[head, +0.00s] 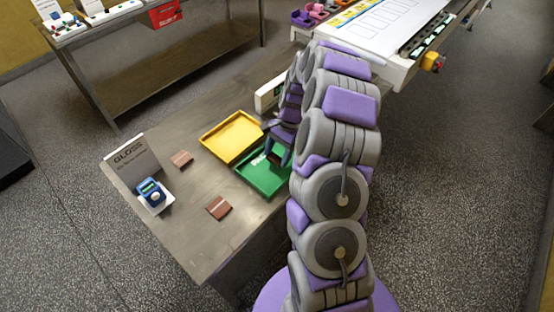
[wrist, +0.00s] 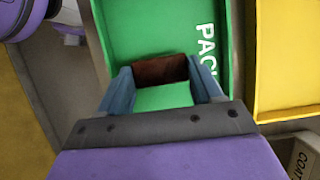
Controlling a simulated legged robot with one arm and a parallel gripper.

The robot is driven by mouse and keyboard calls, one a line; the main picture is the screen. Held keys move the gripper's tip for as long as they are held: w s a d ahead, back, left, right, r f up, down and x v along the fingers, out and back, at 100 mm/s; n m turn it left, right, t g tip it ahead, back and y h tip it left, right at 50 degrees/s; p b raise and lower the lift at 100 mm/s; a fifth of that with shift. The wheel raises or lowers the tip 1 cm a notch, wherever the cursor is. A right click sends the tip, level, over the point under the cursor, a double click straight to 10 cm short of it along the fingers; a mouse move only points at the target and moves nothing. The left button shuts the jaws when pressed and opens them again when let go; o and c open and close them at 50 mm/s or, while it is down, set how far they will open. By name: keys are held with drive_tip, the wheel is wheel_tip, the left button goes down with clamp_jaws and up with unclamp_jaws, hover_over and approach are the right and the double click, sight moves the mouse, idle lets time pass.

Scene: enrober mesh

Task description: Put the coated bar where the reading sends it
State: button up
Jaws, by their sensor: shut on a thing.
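My gripper (wrist: 164,80) is shut on a dark brown coated bar (wrist: 160,68), held between its two blue-grey fingers. It is over the green tray (wrist: 130,25) marked "PACK"; I cannot tell whether the bar touches the tray floor. In the head view the green tray (head: 262,183) lies on the steel table, partly hidden by my arm. The yellow tray (head: 231,136) lies beside it, empty where visible.
Two brown bars, one by the sign (head: 181,158) and one near the front edge (head: 219,207), lie on the table (head: 185,238). A "GLO..." sign (head: 133,158) stands at its left end. A white machine (head: 385,30) is at the back right.

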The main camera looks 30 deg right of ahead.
wheel_tip(320, 180, down, 3)
drive_tip(key=shift+d+r+b, duration=0.15)
drive_tip(key=shift+b, duration=0.2)
drive_tip(key=shift+a, duration=0.4)
drive_tip(key=o, duration=0.6)
drive_tip(key=shift+o, duration=1.1)
drive_tip(key=shift+d, duration=0.25)
